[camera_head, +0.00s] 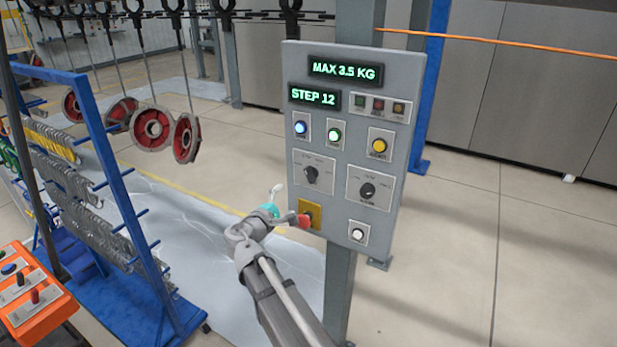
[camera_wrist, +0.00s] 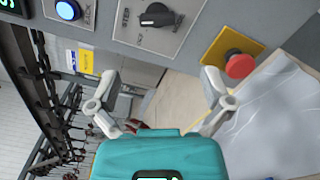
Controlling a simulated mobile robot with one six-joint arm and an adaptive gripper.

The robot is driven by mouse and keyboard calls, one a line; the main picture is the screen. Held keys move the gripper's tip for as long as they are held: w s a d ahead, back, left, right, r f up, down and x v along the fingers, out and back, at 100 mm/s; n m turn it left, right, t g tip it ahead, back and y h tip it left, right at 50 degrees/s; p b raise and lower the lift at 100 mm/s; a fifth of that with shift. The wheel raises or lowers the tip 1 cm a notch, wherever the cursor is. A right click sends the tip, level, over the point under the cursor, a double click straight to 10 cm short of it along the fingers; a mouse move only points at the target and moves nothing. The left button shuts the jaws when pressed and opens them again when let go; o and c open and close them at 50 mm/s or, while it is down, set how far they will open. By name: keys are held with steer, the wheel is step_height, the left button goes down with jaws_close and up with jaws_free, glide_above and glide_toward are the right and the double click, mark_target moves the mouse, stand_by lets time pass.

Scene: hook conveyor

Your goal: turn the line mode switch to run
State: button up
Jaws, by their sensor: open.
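The grey control panel (camera_head: 340,240) carries two black rotary switches on pale plates, a left one (camera_head: 311,174) and a right one (camera_head: 368,190). My gripper (camera_head: 284,203), with a teal body, is at the panel's lower left, below and left of the left switch. In the wrist view its fingers (camera_wrist: 165,85) are spread apart with nothing between them, and no finger touches a knob.
A red mushroom button on a yellow plate (camera_head: 315,212) sits close to my gripper and also shows in the wrist view (camera_wrist: 240,65). Lit blue, green and amber buttons sit above the switches. A blue rack (camera_head: 140,235) and hanging red wheels (camera_head: 152,128) stand left.

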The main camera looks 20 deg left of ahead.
mark_target(308, 177)
steer(key=shift+s+a+r, duration=0.1)
steer(key=shift+s+a, duration=0.05)
steer(key=shift+a, duration=0.05)
stand_by(0.3)
steer(key=w, duration=0.9)
steer(key=w+d, duration=0.1)
steer(key=w, duration=0.4)
steer(key=shift+s, duration=0.1)
steer(key=c, duration=1)
steer(key=shift+o, duration=0.2)
